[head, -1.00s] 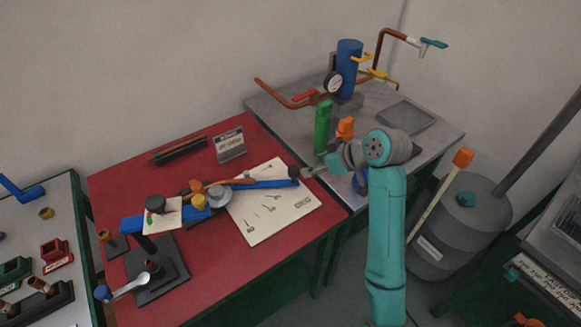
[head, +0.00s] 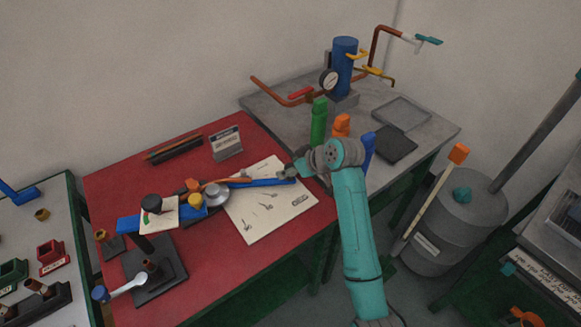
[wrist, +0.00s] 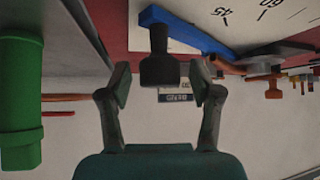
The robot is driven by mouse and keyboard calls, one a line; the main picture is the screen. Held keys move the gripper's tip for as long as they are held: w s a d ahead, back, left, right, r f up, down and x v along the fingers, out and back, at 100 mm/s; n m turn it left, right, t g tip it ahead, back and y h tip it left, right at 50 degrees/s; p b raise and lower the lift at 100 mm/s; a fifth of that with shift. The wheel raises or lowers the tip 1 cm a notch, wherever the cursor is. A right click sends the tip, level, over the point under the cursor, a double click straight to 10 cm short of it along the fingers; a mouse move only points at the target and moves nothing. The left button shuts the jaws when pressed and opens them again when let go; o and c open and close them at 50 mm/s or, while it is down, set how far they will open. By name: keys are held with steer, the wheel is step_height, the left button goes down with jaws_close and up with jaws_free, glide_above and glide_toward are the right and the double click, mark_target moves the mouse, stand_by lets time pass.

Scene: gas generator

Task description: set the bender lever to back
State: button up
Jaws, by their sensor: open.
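The bender (head: 148,222) stands on the red table, with its blue lever bar (head: 265,183) stretching right over a white angle sheet (head: 262,222). The lever bar shows in the wrist view (wrist: 185,30) too, at the top. A black knob (wrist: 159,66) at the lever's end is between my open fingers, with a gap on each side. My gripper (head: 288,171) is at the lever's right end and mostly covers the knob in the head view.
A green upright handle (head: 319,124) stands just right of my gripper and fills the left of the wrist view (wrist: 20,100). Orange and blue (head: 368,150) uprights stand near my arm. A small sign (head: 226,143) stands behind.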

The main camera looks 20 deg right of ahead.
jaws_close()
steer(key=shift+w, duration=0.1)
